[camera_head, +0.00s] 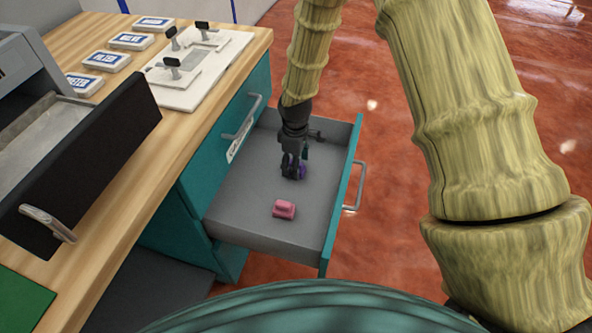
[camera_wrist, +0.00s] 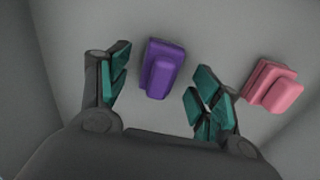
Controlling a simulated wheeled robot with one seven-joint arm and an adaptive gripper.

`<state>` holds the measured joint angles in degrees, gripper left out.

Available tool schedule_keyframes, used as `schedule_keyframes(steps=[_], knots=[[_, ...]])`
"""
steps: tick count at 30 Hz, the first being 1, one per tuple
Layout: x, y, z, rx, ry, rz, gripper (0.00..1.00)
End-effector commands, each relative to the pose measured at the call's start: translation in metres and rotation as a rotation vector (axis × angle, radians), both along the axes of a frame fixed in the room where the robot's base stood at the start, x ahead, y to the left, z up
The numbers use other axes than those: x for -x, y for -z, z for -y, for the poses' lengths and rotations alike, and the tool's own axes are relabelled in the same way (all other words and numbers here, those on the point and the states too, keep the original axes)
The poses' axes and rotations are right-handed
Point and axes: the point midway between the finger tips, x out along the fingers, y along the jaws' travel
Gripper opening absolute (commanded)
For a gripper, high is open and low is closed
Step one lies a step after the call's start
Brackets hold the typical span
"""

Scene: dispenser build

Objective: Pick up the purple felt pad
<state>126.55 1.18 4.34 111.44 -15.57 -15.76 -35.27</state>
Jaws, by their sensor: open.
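The purple felt pad (camera_wrist: 161,70) lies on the grey drawer floor, a flat block with a raised ridge. In the wrist view it sits between and just beyond the two teal-padded fingers of my gripper (camera_wrist: 158,90), which are apart and empty. In the head view my gripper (camera_head: 294,172) reaches down into the open drawer. There the purple pad (camera_head: 302,172) shows only in part, mostly hidden behind the fingers. I cannot tell whether a finger touches it.
A pink pad (camera_head: 284,210) lies in the same drawer (camera_head: 235,200), right of my gripper in the wrist view (camera_wrist: 271,87). The drawer walls surround my gripper. The wooden counter (camera_head: 150,150) stands to the left, with a dark open tray (camera_head: 85,150) and labelled blocks (camera_head: 107,61).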

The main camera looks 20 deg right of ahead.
Motion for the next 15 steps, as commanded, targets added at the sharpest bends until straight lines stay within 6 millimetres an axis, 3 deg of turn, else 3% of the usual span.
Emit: schedule_keyframes(steps=[4,11,12,15], knots=[[0.001,0.019,0.000,0.000,0.000,-0.001,0.64],[0.001,0.020,0.000,0.000,-0.001,0.000,0.64],[0.001,0.020,0.000,0.000,-0.001,0.000,0.62],[0.001,0.020,0.000,0.000,-0.001,0.000,0.44]])
